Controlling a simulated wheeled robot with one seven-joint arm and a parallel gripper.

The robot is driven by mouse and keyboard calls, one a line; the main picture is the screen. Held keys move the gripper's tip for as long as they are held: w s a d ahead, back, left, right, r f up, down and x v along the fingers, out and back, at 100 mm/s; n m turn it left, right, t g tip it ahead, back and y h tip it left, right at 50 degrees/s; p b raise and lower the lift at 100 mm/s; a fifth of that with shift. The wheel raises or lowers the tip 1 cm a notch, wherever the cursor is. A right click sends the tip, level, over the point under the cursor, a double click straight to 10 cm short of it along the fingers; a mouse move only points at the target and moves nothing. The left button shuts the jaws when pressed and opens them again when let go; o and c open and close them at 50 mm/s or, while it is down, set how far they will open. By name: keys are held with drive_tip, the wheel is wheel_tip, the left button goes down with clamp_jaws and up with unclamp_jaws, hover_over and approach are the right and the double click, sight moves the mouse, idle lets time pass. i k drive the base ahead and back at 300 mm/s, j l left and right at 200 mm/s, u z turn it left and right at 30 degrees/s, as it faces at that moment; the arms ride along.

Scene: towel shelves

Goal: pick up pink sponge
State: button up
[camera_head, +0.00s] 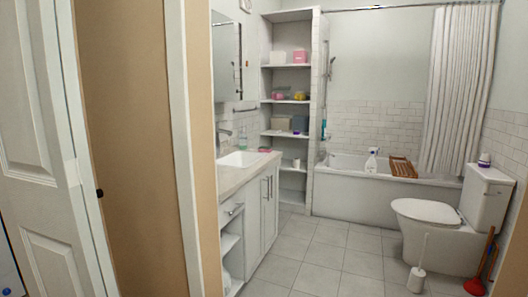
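A small flat pink item (264,150) lies on the bathroom counter (232,176), to the right of the sink (243,159). It may be the pink sponge, but it is too small to tell. A pink box-like item (300,57) stands on the upper part of the tall shelf unit (317,80), beside a pale one (279,58). Small pink and yellow items (280,96) sit one shelf lower. My gripper is not in view.
A white door (45,150) and door frame (180,130) stand at the left. The tiled floor (315,255) is clear in the middle. A toilet (430,214), toilet brush (417,278) and plunger (475,285) stand right. A bathtub (345,195) with a wooden tray (403,167) spans the back.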

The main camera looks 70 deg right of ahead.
sight(262, 148)
drive_tip(key=z, duration=2.45)
drive_tip(key=i+l+z, duration=0.1)
drive_tip(key=i+z, duration=0.15)
drive_tip(key=i, duration=0.8)
drive_tip(key=i+l+z, duration=0.15)
drive_tip(key=i, duration=0.8)
drive_tip(key=i+l+z, duration=0.2)
drive_tip(key=i, duration=0.75)
drive_tip(key=i+u, duration=0.1)
drive_tip(key=i, duration=1.1)
drive_tip(key=i+u, duration=0.4)
drive_tip(key=i+l+u, duration=0.15)
drive_tip(key=u, duration=0.2)
drive_tip(key=i+l+u, duration=0.1)
drive_tip(key=u, duration=0.4)
drive_tip(key=i+l+u, duration=0.2)
drive_tip(key=u, duration=0.3)
drive_tip(key=i+l+u, duration=0.15)
drive_tip(key=u, duration=0.35)
drive_tip(key=l+u, duration=0.35)
drive_tip(key=u, duration=0.15)
